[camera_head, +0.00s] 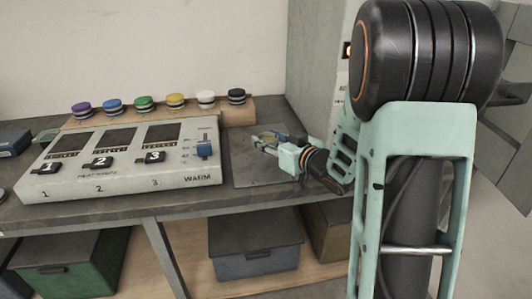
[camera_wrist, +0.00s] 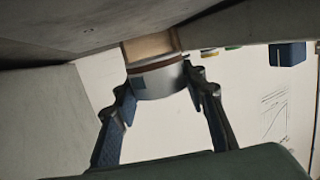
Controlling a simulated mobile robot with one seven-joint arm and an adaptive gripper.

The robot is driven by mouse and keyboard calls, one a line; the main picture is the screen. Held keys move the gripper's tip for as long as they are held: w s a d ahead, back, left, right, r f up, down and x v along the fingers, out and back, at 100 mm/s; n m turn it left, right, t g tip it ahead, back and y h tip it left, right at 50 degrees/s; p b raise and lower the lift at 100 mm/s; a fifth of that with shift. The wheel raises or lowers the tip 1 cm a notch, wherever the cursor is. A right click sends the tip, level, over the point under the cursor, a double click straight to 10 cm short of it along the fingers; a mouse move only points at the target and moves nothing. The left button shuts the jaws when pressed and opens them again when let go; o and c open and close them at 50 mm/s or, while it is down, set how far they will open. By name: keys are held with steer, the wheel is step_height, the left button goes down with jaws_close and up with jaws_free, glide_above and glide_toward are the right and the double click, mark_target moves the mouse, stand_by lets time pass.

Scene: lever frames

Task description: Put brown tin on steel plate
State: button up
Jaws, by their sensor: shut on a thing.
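My gripper (camera_head: 266,140) is at the end of my arm, low over the grey steel plate (camera_head: 243,176) on the right part of the bench. In the wrist view my gripper (camera_wrist: 160,84) has its two fingers closed on the sides of the brown tin (camera_wrist: 158,82), a short grey cylinder with a brown band at its upper edge in the picture. In the head view the tin is mostly hidden by the fingers. I cannot tell whether it touches the plate.
A tall grey cabinet (camera_head: 310,70) rises at the right. Bins (camera_head: 255,262) sit below.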

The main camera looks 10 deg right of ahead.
mark_target(267, 159)
steer(key=shift+w+a+f, duration=0.1)
steer(key=shift+w+f, duration=0.1)
steer(key=shift+f, duration=0.05)
steer(key=shift+w+f+b, duration=0.15)
steer(key=shift+f+b, duration=0.2)
steer(key=shift+f, duration=0.55)
steer(key=shift+w+f+b, duration=0.1)
steer(key=shift+f+b, duration=0.2)
steer(key=shift+f, duration=0.55)
steer(key=shift+f, duration=0.1)
steer(key=shift+f, duration=0.2)
steer(key=o, duration=1.2)
steer(key=shift+r, duration=0.1)
steer(key=shift+r, duration=0.1)
